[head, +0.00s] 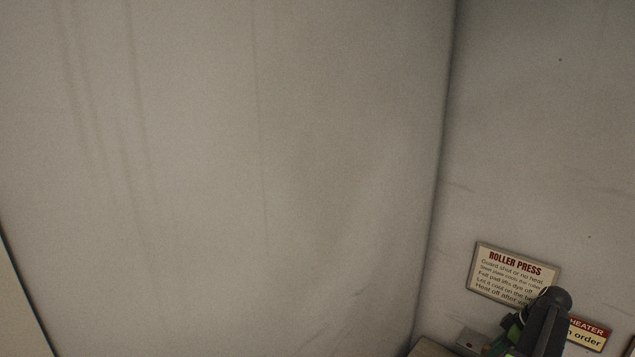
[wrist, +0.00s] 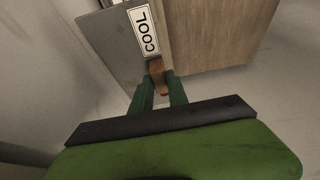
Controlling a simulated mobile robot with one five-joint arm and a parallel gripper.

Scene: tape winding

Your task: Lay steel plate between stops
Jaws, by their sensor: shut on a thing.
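In the wrist view my gripper (wrist: 162,84) has its two green fingers on either side of a small brown piece (wrist: 157,70), and it is shut on this piece. The piece lies at the lower end of a white label reading COOL (wrist: 144,31). The label is on a flat grey surface (wrist: 105,45). I cannot tell whether this grey surface is the steel plate, or whether the brown piece belongs to it. No stops can be made out. In the head view only my dark and green arm shows, at the bottom right; the fingers are hidden.
A wooden panel or block (wrist: 222,32) stands right of the label. In the head view a ROLLER PRESS sign (head: 510,272) and a partly hidden HEATER sign (head: 592,333) are on the right wall. A bench corner (head: 430,348) shows at the bottom.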

